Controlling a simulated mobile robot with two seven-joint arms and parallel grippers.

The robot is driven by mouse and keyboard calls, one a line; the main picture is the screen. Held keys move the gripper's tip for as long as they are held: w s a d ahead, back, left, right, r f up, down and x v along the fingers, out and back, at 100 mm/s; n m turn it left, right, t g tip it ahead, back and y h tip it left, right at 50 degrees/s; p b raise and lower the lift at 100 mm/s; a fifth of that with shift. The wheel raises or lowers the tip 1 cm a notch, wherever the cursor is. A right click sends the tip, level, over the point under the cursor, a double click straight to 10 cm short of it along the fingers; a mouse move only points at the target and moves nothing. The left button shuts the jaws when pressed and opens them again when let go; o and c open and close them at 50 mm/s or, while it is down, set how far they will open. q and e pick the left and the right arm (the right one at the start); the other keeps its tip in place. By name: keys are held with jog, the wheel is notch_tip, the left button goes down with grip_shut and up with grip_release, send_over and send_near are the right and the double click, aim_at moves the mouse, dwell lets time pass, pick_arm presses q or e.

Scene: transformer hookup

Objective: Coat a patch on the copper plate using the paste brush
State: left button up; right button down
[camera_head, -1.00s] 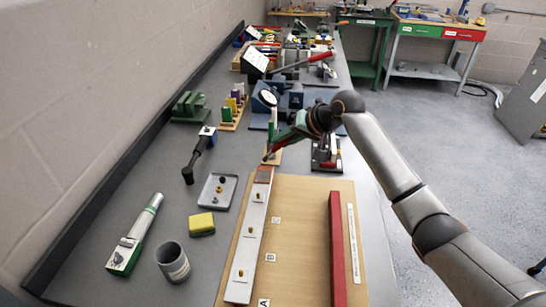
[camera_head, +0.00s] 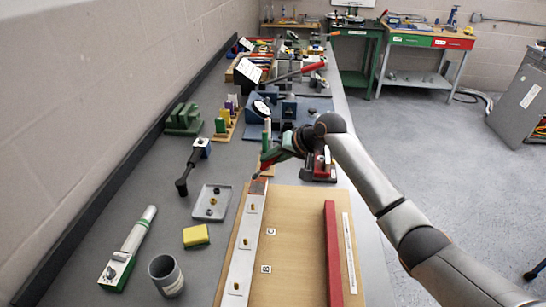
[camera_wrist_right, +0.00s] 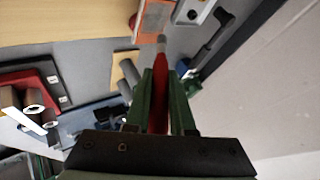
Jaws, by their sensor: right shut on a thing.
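The copper plate (camera_head: 257,187) is a small orange-brown patch at the far end of a long pale bar on the wooden board. It also shows at the top of the right wrist view (camera_wrist_right: 156,22). My right gripper (camera_head: 268,160) has green fingers and is shut on the paste brush, whose red handle (camera_wrist_right: 159,105) lies between them in the right wrist view. The brush's pale tip (camera_wrist_right: 161,42) points at the plate's near edge. I cannot tell whether tip and plate touch. My left gripper is not in view.
The pale bar (camera_head: 243,240) carries several brass studs. A red bar (camera_head: 332,255) lies on the board's right side. A grey tray (camera_head: 211,203), a yellow sponge (camera_head: 196,236) and a grey cup (camera_head: 166,275) stand left of the board. Blue fixtures and other tools crowd the far bench.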

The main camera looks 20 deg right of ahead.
jog(key=shift+f, duration=0.45)
dwell(0.6)
jog(key=shift+w, duration=0.1)
jog(key=shift+w+d, duration=0.15)
jog(key=shift+w, duration=0.15)
jog(key=shift+s+a, duration=0.3)
jog(key=shift+s, duration=0.5)
jog(key=shift+w+d, duration=0.3)
jog(key=shift+w, duration=0.45)
jog(key=shift+s+a, duration=0.3)
jog(key=shift+s, duration=0.45)
jog(key=shift+w, duration=0.1)
